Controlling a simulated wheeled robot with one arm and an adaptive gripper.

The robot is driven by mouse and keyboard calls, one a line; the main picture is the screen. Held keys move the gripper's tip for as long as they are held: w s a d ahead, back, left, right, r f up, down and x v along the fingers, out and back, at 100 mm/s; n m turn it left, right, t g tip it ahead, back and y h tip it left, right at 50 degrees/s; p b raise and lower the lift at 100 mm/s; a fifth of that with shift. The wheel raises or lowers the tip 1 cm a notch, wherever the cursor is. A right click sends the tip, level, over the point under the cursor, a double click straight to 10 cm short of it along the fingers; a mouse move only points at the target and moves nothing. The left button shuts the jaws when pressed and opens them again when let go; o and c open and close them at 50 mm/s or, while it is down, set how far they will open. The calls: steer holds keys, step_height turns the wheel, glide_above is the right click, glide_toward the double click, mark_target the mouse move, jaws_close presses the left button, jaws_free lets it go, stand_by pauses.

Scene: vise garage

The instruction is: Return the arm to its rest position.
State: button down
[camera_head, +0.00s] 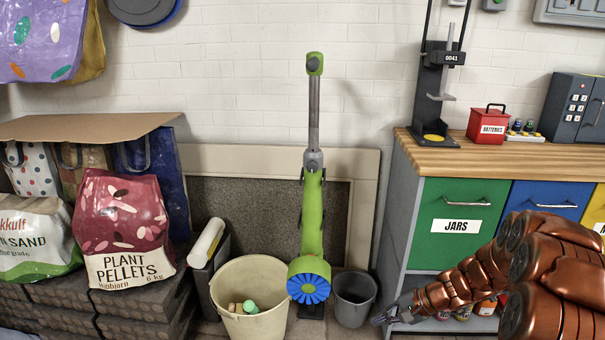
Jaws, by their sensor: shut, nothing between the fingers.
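My copper-coloured arm (530,260) reaches in from the right edge, in front of the workbench cabinet. It slopes down to the left. My gripper (379,320) is at its lower left end, low down near the cabinet's left corner. Its fingers are small in view and shut, with nothing between them. It is just right of a small dark grey bucket (354,298); I cannot tell whether they touch.
A cream bucket (225,290) and a green-blue upright tool (312,215) stand mid-left. Bags, including plant pellets (122,229), sit at left.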

steer(key=s+a+r+n+g+h+p, duration=0.1)
steer(key=s+a+r+n+p, duration=0.2)
steer(key=s+r, duration=0.4)
steer(key=s+a+r+n+g+h+p, duration=0.15)
steer(key=s+r+p, duration=0.3)
steer(key=r, duration=0.55)
steer(key=s+a+r+n+g+h+p, duration=0.1)
steer(key=s+a+r+n+g+p, duration=0.2)
steer(key=s+r, duration=0.4)
steer(key=s+d+r+n+h+p, duration=0.1)
steer(key=s+d+r+h+p, duration=0.1)
steer(key=s+r+p, duration=0.3)
steer(key=s+d+r+n+t+h+p, duration=0.1)
steer(key=s+d+r+h+p, duration=0.2)
steer(key=s+r+p, duration=0.3)
steer(key=s+r, duration=0.5)
steer(key=s, duration=0.1)
steer(key=shift+s+d+r, duration=0.2)
steer(key=shift+s, duration=0.05)
